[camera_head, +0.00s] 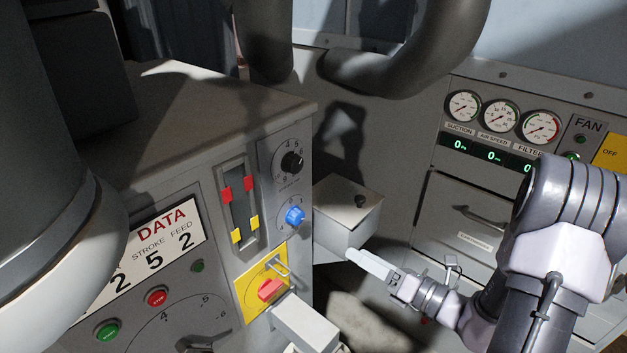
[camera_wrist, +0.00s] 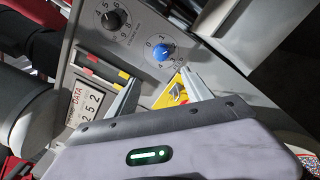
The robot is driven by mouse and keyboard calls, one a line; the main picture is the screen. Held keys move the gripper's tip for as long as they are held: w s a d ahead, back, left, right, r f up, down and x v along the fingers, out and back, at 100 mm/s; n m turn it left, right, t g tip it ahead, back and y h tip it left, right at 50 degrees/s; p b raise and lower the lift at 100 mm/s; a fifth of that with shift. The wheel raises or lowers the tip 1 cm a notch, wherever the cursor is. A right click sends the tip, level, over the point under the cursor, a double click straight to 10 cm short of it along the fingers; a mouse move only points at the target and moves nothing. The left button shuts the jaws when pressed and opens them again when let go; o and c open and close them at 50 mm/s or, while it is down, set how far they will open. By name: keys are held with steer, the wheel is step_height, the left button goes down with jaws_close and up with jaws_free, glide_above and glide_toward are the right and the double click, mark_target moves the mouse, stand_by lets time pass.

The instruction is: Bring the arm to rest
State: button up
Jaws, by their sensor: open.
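My gripper (camera_head: 362,260) is at the lower middle right of the head view, with my arm coming in from the right. A pale finger points left toward the grey box on the machine's side; I cannot tell whether it touches. In the wrist view my gripper (camera_wrist: 160,80) has its two fingers spread apart, with nothing held between them. The yellow switch plate (camera_wrist: 172,97) shows behind the gap between the fingers. The gripper's body hides the lower part of that view.
The grey machine (camera_head: 190,110) carries a red switch (camera_head: 270,289), a blue knob (camera_head: 295,215) and a black knob (camera_head: 292,162). A grey box (camera_head: 345,238) juts from its side. A gauge panel (camera_head: 487,135) stands at the right. A thick dark pipe (camera_head: 440,50) hangs above.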

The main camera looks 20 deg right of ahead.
steer(key=s+a+n+g+y+b, duration=0.3)
steer(key=s+a+n+g+b, duration=0.35)
steer(key=a+n+g, duration=0.65)
steer(key=s+n+t+h+b, duration=0.3)
steer(key=s+n+h, duration=0.8)
steer(key=n, duration=0.9)
steer(key=shift+s+a+f+n+t+b, duration=0.15)
steer(key=shift+a+f+n+t+b, duration=0.2)
steer(key=shift+b, duration=0.8)
